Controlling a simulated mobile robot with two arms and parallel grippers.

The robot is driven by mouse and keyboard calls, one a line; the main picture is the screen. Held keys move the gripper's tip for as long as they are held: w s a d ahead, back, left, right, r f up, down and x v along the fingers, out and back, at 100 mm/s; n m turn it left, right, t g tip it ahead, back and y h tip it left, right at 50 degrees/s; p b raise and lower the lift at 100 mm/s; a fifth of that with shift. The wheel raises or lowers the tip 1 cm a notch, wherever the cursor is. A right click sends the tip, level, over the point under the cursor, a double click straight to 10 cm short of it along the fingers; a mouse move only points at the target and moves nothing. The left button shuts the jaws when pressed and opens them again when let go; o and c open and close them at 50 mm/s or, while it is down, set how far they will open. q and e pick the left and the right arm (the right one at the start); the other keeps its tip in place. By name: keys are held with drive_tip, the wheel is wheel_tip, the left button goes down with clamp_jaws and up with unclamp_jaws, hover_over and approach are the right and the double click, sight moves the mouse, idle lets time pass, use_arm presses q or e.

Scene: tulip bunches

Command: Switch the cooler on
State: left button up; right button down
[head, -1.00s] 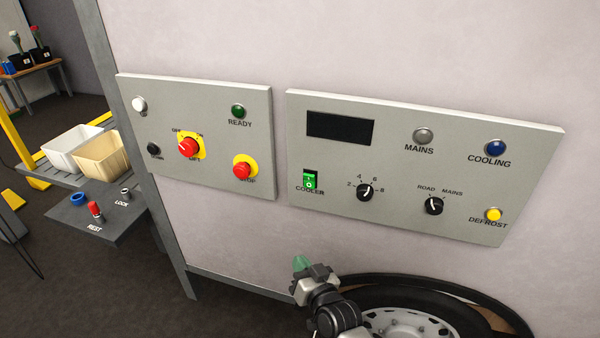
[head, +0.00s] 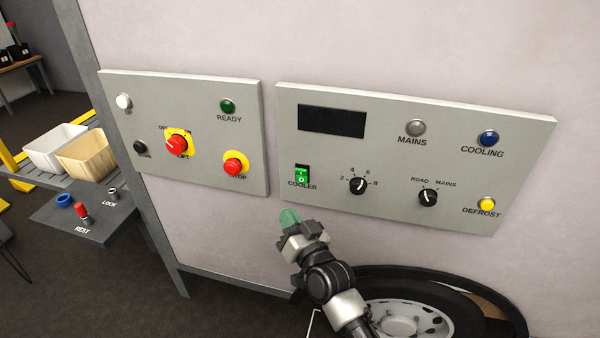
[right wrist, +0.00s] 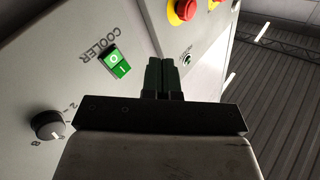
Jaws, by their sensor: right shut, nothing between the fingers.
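The cooler switch (head: 302,174) is a green rocker marked I and O, above the word COOLER on the right grey panel (head: 240,100). It also shows in the right wrist view (right wrist: 118,62), left of my fingers. My right gripper (head: 289,217) is shut and empty, its green fingertips below the switch and apart from it. In the right wrist view the two dark green fingers (right wrist: 164,76) are side by side. The display (head: 331,121) above the switch is dark. My left gripper is not in view.
The right panel also has a 2-4-6-8 knob (head: 358,185), a road/mains knob (head: 428,196), and mains, cooling (head: 489,138) and defrost (head: 487,204) lamps or buttons. The left panel has a red rotary switch (head: 177,145) and a red stop button (head: 233,166). A wheel (head: 405,318) is below.

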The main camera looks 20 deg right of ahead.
sight(302, 175)
drive_tip(key=shift+w+d+r+b, duration=0.15)
drive_tip(key=shift+w+d+r, duration=0.4)
drive_tip(key=shift+w, duration=0.4)
drive_tip(key=shift+w+d+r+b, duration=0.1)
drive_tip(key=shift+w+d+r, duration=0.3)
drive_tip(key=shift+w+d, duration=0.45)
drive_tip(key=shift+w+d+r+b, duration=0.15)
drive_tip(key=shift+w+d+r, duration=0.35)
drive_tip(key=shift+w, duration=0.55)
drive_tip(key=shift+w+d, duration=0.1)
drive_tip(key=shift+w+d, duration=0.15)
drive_tip(key=shift+w, duration=0.1)
drive_tip(key=shift+w+d+r, duration=0.25)
drive_tip(key=shift+w, duration=0.05)
idle(0.7)
drive_tip(key=shift+s+a, duration=0.15)
drive_tip(key=shift+s+a+f+p, duration=0.3)
drive_tip(key=shift+s+a+p, duration=0.05)
drive_tip(key=shift+s, duration=0.2)
